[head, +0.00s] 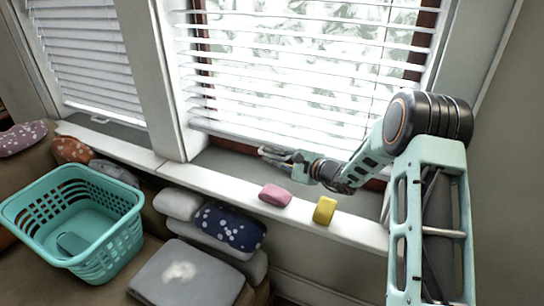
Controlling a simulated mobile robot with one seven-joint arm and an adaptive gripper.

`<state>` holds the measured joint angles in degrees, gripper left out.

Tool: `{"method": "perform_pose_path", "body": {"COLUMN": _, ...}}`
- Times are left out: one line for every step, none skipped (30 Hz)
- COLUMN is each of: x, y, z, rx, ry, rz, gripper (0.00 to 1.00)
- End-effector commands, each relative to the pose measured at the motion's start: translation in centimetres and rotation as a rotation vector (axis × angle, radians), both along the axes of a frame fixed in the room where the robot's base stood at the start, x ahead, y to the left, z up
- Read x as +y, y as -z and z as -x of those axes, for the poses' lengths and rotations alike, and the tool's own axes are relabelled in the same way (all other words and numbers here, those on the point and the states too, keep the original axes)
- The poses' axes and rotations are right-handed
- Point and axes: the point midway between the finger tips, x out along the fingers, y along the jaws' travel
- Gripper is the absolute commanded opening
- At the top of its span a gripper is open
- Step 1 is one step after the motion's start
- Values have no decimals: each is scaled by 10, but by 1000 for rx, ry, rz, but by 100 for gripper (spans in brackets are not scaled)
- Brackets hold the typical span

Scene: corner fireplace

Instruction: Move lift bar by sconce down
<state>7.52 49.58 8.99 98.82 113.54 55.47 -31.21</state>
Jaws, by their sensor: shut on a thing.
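The lift bar (225,135) is the white bottom rail of the large slatted blind (290,60) in the right-hand window. The blind hangs low, with its bar just above the sill and slanting down to the right in the picture. My gripper (266,152) is at the middle of this bar, reaching in from the right, and is shut on it. The fingers hide the part of the bar between them. My arm hides part of the bar's right end. I see no sconce in this view.
A second blind (85,60) hangs at the left. On the white ledge (350,228) below my gripper lie a pink block (275,194) and a yellow block (325,210). A teal basket (130,232), cushions (232,226) and a folded grey cloth (185,285) lie at lower left.

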Motion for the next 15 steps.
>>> {"method": "perform_pose_path", "body": {"x": -1, "y": 16, "z": 1, "rx": 4, "ry": 0, "rz": 2, "gripper": 0}}
{"method": "perform_pose_path", "body": {"x": -1, "y": 20, "z": 1, "rx": 4, "ry": 0, "rz": 2, "gripper": 0}}
{"method": "perform_pose_path", "body": {"x": -1, "y": 26, "z": 1, "rx": 4, "ry": 0, "rz": 2, "gripper": 0}}
{"method": "perform_pose_path", "body": {"x": -1, "y": 30, "z": 1, "rx": 4, "ry": 0, "rz": 2, "gripper": 0}}
{"method": "perform_pose_path", "body": {"x": -1, "y": 34, "z": 1, "rx": 4, "ry": 0, "rz": 2, "gripper": 0}}
{"method": "perform_pose_path", "body": {"x": -1, "y": 40, "z": 1, "rx": 5, "ry": -1, "rz": 3, "gripper": 0}}
{"method": "perform_pose_path", "body": {"x": -1, "y": 44, "z": 1, "rx": 5, "ry": -1, "rz": 3, "gripper": 0}}
{"method": "perform_pose_path", "body": {"x": -1, "y": 48, "z": 1, "rx": 5, "ry": -1, "rz": 3, "gripper": 0}}
{"method": "perform_pose_path", "body": {"x": 0, "y": 53, "z": 1, "rx": 5, "ry": -1, "rz": 3, "gripper": 0}}
{"method": "perform_pose_path", "body": {"x": 0, "y": 57, "z": 1, "rx": 6, "ry": 0, "rz": 2, "gripper": 0}}
{"method": "perform_pose_path", "body": {"x": 0, "y": 62, "z": 1, "rx": 6, "ry": 0, "rz": 2, "gripper": 0}}
{"method": "perform_pose_path", "body": {"x": 0, "y": 67, "z": 1, "rx": 6, "ry": 0, "rz": 2, "gripper": 0}}
{"method": "perform_pose_path", "body": {"x": 0, "y": 71, "z": 1, "rx": 6, "ry": -1, "rz": 3, "gripper": 0}}
{"method": "perform_pose_path", "body": {"x": 0, "y": 75, "z": 1, "rx": 6, "ry": -1, "rz": 3, "gripper": 0}}
{"method": "perform_pose_path", "body": {"x": 0, "y": 79, "z": 1, "rx": 6, "ry": -1, "rz": 3, "gripper": 0}}
